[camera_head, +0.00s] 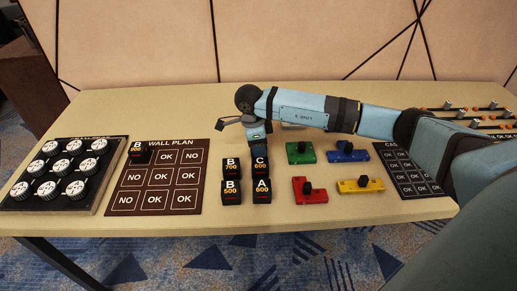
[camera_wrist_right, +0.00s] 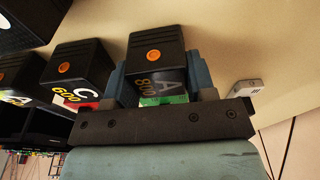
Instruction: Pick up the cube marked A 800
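The cube marked A 800 (camera_wrist_right: 155,52) shows in the right wrist view as a black cube with an orange dot, between the fingers of my right gripper (camera_wrist_right: 160,88). One finger is close along each side of it; I cannot tell whether both press on it. In the head view my right gripper (camera_head: 258,133) points down at the back of the cube group, and it hides that cube. Whether the cube rests on the table or is lifted is not clear. My left gripper is not in view.
Black cubes B 700 (camera_head: 231,168), C 600 (camera_head: 261,166), B 500 (camera_head: 231,192) and A 600 (camera_head: 262,190) stand just in front. The wall plan board (camera_head: 183,178), with one B cube (camera_head: 140,152), lies left. Coloured blocks (camera_head: 348,151) lie right. A dial panel (camera_head: 40,200) is far left.

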